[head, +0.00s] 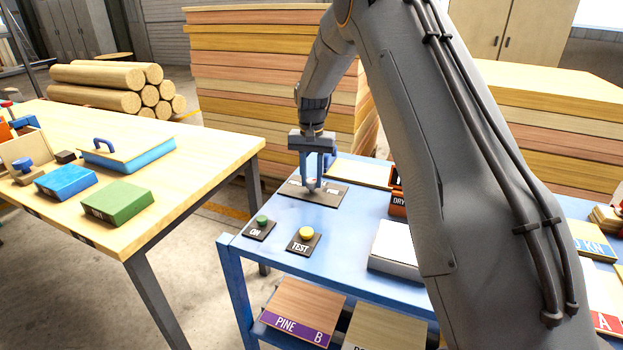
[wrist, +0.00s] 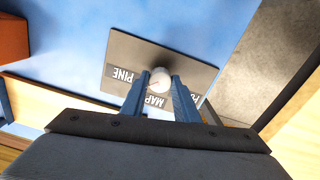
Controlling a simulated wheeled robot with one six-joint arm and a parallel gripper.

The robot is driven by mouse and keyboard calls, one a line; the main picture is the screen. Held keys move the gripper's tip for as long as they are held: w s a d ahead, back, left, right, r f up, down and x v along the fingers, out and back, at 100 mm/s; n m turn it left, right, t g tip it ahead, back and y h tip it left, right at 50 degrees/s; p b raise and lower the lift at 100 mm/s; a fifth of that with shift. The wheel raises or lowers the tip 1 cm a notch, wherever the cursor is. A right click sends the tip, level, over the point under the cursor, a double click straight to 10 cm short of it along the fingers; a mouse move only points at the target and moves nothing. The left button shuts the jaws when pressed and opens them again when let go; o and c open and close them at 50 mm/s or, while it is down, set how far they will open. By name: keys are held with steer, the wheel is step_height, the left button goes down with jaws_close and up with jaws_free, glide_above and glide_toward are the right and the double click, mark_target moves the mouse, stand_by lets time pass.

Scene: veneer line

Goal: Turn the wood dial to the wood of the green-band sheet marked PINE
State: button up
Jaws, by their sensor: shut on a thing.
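The wood dial is a pale round knob (wrist: 160,79) on a dark plate (head: 330,196) on the blue table. In the wrist view the plate bears the labels PINE, MAP and a partly hidden one starting with P. A thin reddish mark shows on the knob; I cannot tell surely which label it faces. My gripper (head: 313,184) points down over the plate, its blue fingers closed on both sides of the knob. A purple-band sheet (head: 300,311) marked PINE and B lies on the lower shelf. I see no green-band sheet marked PINE.
A green ON button (head: 262,221) and a yellow TEST button (head: 306,233) sit near the dial. An orange box (head: 397,203) marked DRY and a white block (head: 396,248) stand to the right. My arm hides part of the table. A wooden table (head: 200,160) stands left.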

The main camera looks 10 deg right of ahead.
mark_target(312, 180)
steer(key=shift+r, duration=0.1)
stand_by(0.4)
steer(key=o, duration=1.1)
steer(key=shift+c, duration=0.2)
steer(key=shift+r+b, duration=1)
steer(key=shift+r, duration=2.9)
